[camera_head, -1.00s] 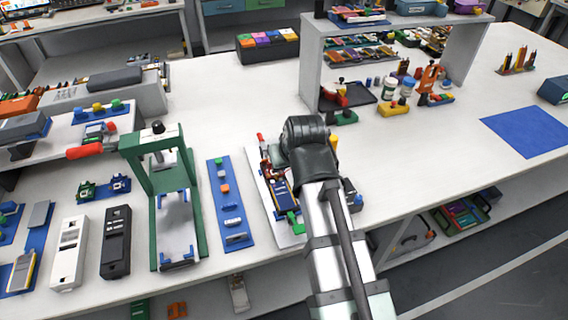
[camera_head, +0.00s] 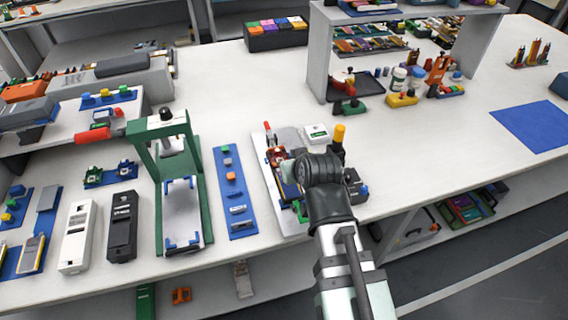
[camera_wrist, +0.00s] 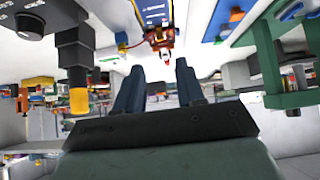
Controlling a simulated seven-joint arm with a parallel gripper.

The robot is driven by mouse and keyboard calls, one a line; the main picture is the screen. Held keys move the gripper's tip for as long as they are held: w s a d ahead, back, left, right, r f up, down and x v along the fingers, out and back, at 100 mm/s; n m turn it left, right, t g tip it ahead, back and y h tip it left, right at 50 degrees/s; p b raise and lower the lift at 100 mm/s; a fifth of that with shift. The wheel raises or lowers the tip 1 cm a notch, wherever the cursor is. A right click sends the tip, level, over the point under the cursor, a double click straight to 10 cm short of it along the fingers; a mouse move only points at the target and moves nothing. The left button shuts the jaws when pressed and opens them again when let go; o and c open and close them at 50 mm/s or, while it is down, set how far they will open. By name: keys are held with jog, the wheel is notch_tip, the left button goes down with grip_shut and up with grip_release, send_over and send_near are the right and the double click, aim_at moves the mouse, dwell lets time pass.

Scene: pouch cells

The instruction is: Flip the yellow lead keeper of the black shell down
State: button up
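The black shell (camera_head: 122,226) lies on the bench at the left front, between a white shell (camera_head: 76,236) and a green press frame (camera_head: 199,190). It is too small in the head view to make out its yellow lead keeper. My gripper is far to the right of the black shell, over a white fixture board (camera_head: 262,172). In the head view my wrist hides the fingers. In the wrist view my gripper (camera_wrist: 159,65) shows two dark blue fingers, apart, with nothing between them. I cannot make out the black shell in the wrist view.
A blue strip (camera_head: 226,178) with small parts lies between the press frame and the fixture board. A yellow-topped black post (camera_head: 339,132) stands close by my wrist; it also shows in the wrist view (camera_wrist: 78,100). A shelf unit (camera_head: 317,55) stands behind. The bench's back middle is clear.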

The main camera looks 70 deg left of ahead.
jog(key=x, duration=1.2)
grip_shut()
dwell(0.3)
